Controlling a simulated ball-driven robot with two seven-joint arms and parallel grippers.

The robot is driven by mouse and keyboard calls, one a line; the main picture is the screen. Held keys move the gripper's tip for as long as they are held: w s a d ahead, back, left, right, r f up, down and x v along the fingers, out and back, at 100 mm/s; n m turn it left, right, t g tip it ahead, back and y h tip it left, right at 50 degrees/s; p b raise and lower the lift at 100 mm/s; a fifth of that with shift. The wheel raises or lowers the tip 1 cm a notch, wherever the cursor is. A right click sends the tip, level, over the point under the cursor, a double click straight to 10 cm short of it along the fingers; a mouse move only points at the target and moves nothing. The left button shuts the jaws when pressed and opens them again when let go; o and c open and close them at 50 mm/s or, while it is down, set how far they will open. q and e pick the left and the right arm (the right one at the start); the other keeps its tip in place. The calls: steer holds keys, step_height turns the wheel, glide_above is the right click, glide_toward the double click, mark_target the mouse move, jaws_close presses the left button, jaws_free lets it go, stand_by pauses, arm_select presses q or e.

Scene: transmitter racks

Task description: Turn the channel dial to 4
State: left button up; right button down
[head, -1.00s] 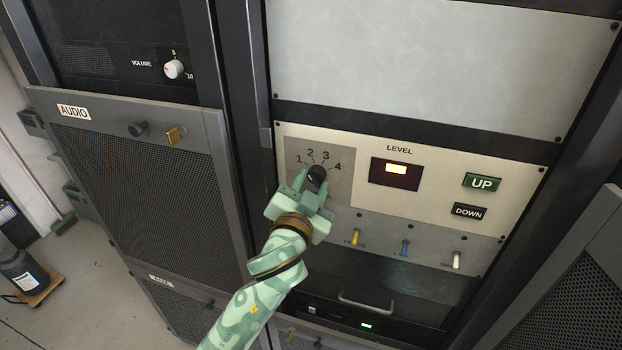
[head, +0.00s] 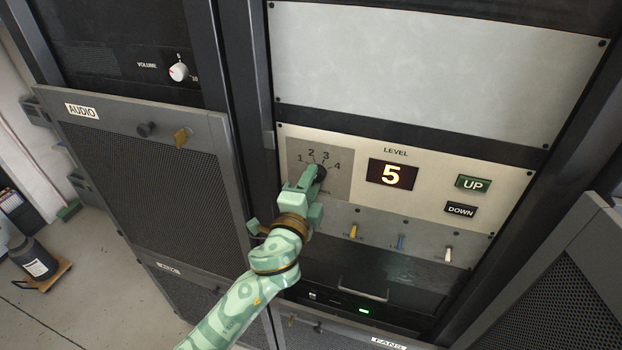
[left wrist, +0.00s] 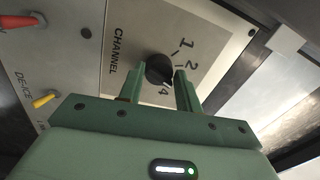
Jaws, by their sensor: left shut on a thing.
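The channel dial (head: 322,171) is a black round knob on a grey plate (head: 345,190) marked 1 to 4. My left gripper (head: 311,181) is shut on it, the green fingers covering part of it in the head view. In the left wrist view the dial (left wrist: 158,69) sits between the two fingers (left wrist: 157,82), near the printed 4. The pointer is too dark and hidden to read. My right gripper is not in view.
Right of the dial are a level display (head: 392,174) reading 5, and UP (head: 473,184) and DOWN (head: 461,210) buttons. Below are yellow (head: 354,231), blue (head: 401,242) and white (head: 448,254) toggles. The audio cabinet (head: 140,190) stands at the left.

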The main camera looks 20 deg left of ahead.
arm_select(q)
steer(key=shift+m+h+p, duration=0.4)
steer(key=shift+m+p, duration=1.25)
steer(key=shift+m, duration=2.65)
steer(key=shift+f, duration=0.1)
steer(key=o, duration=0.9)
steer(key=shift+w+a, duration=0.1)
steer(key=shift+o, duration=0.2)
steer(key=s+a+b, duration=0.1)
steer(key=s+b, duration=0.3)
steer(key=s, duration=1.2)
steer(key=shift+s+f, duration=0.15)
steer(key=shift+f, duration=0.2)
